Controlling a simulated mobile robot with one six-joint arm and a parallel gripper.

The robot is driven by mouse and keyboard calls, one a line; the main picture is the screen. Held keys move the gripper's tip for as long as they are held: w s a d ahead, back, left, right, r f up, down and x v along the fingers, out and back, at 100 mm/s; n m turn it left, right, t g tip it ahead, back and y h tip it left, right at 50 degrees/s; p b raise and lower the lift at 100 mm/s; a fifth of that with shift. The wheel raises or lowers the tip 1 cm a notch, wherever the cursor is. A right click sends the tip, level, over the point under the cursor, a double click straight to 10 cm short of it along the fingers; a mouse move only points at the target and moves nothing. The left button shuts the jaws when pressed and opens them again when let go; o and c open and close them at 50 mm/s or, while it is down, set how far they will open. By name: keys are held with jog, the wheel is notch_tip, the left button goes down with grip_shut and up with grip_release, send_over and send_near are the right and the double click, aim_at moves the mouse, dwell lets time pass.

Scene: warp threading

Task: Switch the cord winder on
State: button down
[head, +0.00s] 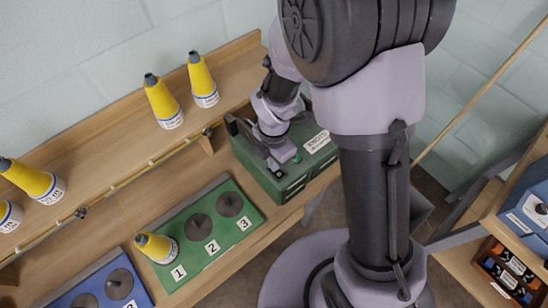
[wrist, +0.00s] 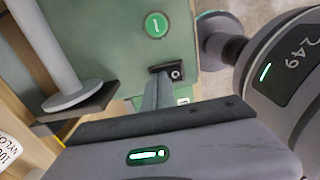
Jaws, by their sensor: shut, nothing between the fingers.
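A green machine box (head: 262,168) stands at the right end of the bench in the head view, with a small white label (head: 316,141) on top that is hard to read. In the wrist view its green top (wrist: 105,35) carries a round green button (wrist: 156,25) with a white mark and a small black rocker switch (wrist: 176,73). My gripper (wrist: 160,78) is shut and empty, its tips right at the rocker's left side; I cannot tell whether they touch it. In the head view my gripper (head: 274,165) is over the box, beside the button.
A grey post with a round flange (wrist: 70,99) stands left of the switch in the wrist view. The bench holds a green tray (head: 180,245) with numbered dark discs, a blue tray (head: 142,291) and several yellow cones (head: 163,100). A shelf with boxes (head: 525,212) stands at right.

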jog(key=shift+f, duration=0.25)
jog(key=shift+r, duration=0.1)
jog(key=shift+s, duration=0.1)
jog(key=shift+s+d+r, duration=0.25)
jog(key=shift+s+d, duration=0.2)
jog(key=shift+s, duration=0.1)
jog(key=shift+a, duration=0.1)
